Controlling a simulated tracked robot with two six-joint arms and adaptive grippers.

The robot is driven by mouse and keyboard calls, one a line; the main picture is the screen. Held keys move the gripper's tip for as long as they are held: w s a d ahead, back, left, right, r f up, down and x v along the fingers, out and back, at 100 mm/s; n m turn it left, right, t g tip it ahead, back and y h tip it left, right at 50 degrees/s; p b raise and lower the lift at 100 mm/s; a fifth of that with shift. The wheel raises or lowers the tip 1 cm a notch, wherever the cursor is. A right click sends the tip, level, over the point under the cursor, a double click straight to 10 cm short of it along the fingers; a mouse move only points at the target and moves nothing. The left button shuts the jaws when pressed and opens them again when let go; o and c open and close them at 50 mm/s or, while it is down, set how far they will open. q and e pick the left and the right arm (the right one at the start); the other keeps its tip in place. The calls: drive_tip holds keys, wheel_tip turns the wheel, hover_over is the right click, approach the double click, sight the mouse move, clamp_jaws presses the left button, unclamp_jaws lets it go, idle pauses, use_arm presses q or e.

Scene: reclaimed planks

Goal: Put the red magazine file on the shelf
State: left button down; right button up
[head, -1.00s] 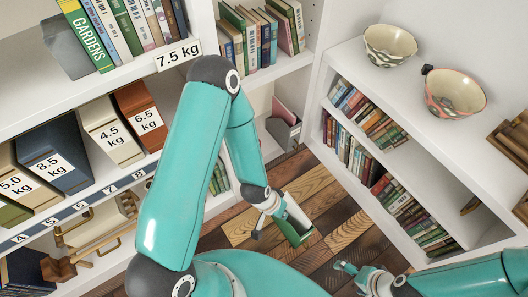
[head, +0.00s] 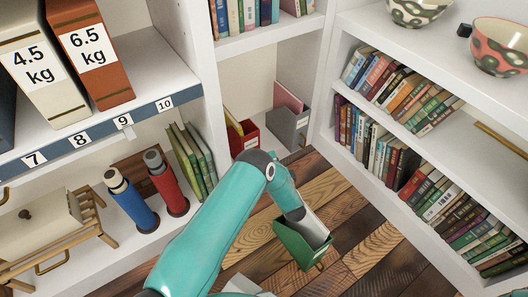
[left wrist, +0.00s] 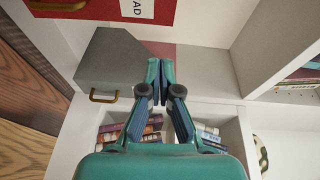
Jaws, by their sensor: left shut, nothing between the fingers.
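The red magazine file (head: 243,138) stands upright in the bottom compartment of the back shelf unit (head: 202,75), left of a grey magazine file (head: 288,127). In the left wrist view the red file (left wrist: 100,10) fills part of the top edge, with a white label and a brass handle. The grey file (left wrist: 112,62) is below it there. My left gripper (left wrist: 157,78) is shut and empty, its fingertips overlapping the grey file's edge in that view. In the head view my arm hides most of the gripper. My right gripper is out of view.
A blue bottle (head: 132,204) and a red bottle (head: 166,184) stand on the low shelf at left. A bookcase (head: 335,105) closes off the right. Bare floor (head: 380,245) lies between.

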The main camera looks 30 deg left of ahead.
use_arm(q)
drive_tip(key=b+x, duration=0.4)
drive_tip(key=x, duration=0.6)
drive_tip(key=shift+s+a+y, duration=0.25)
drive_tip(key=shift+a+y, duration=0.1)
drive_tip(key=shift+y, duration=0.05)
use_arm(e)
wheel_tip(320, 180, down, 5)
use_arm(q)
drive_tip(key=shift+r, duration=0.1)
